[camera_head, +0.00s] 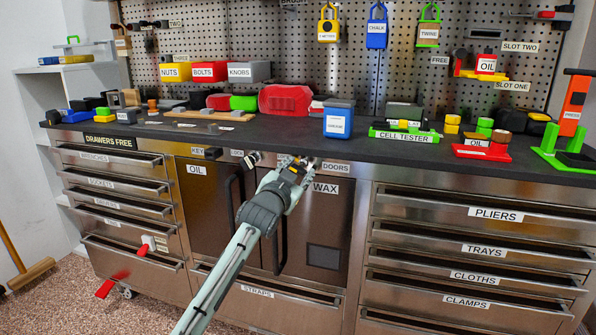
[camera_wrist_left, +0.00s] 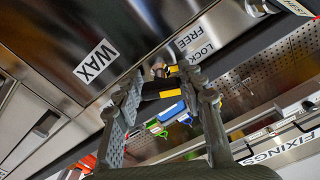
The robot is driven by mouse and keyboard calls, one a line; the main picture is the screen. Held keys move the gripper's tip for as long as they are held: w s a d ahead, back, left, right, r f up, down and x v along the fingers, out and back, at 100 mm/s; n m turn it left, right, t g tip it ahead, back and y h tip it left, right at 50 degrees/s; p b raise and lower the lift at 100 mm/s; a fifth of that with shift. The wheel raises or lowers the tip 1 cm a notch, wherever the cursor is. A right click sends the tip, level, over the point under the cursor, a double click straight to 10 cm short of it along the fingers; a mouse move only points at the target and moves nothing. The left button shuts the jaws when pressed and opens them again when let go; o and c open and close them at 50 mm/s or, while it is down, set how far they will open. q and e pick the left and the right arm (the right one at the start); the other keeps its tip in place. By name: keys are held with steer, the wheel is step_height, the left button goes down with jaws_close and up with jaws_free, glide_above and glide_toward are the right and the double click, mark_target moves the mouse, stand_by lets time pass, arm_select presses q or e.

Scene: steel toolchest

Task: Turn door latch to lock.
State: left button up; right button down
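My left gripper (camera_head: 298,166) reaches up to the front edge under the worktop, above the WAX door (camera_head: 329,225). It also shows in the left wrist view (camera_wrist_left: 163,78), its two fingers spread apart. Between the fingers there is a small latch (camera_wrist_left: 160,69) with a round metal hub and black and yellow parts. I cannot tell whether either finger touches it. LOCK (camera_wrist_left: 201,53) and FREE (camera_wrist_left: 188,38) labels sit beside it. In the head view the gripper mostly covers the latch, left of the DOORS label (camera_head: 336,167). My right gripper is in neither view.
The OIL door (camera_head: 208,215) is left of the WAX door, with dark upright handles between. A black and silver fitting (camera_head: 252,159) sits left of my gripper. A blue box (camera_head: 339,118) stands on the worktop above. Drawers line both sides; a red-handled item (camera_head: 112,285) sticks out low left.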

arm_select(q)
steer(key=v, duration=1.2)
steer(key=s+a+f+n+g+y, duration=0.15)
steer(key=s+a+f, duration=0.25)
steer(key=f, duration=0.6)
steer(key=s+a+f+n+g+y, duration=0.1)
steer(key=s+a+f+g, duration=0.25)
steer(key=f, duration=0.55)
steer(key=s+a+f+n+g+y, duration=0.2)
steer(key=s+a+f, duration=0.3)
steer(key=f, duration=0.5)
steer(key=s+a+f+n+g, duration=0.1)
steer(key=s+a+f+g, duration=0.1)
steer(key=s+f, duration=0.4)
steer(key=s+a+f+g+y, duration=0.1)
steer(key=s+a+f, duration=0.4)
steer(key=s, duration=0.6)
steer(key=s+a+f+n+g+y, duration=0.1)
steer(key=s+a+f+g, duration=0.3)
steer(key=s, duration=0.5)
step_height(320, 180, down, 3)
steer(key=shift+s+r+n, duration=0.1)
steer(key=shift+s+n, duration=0.25)
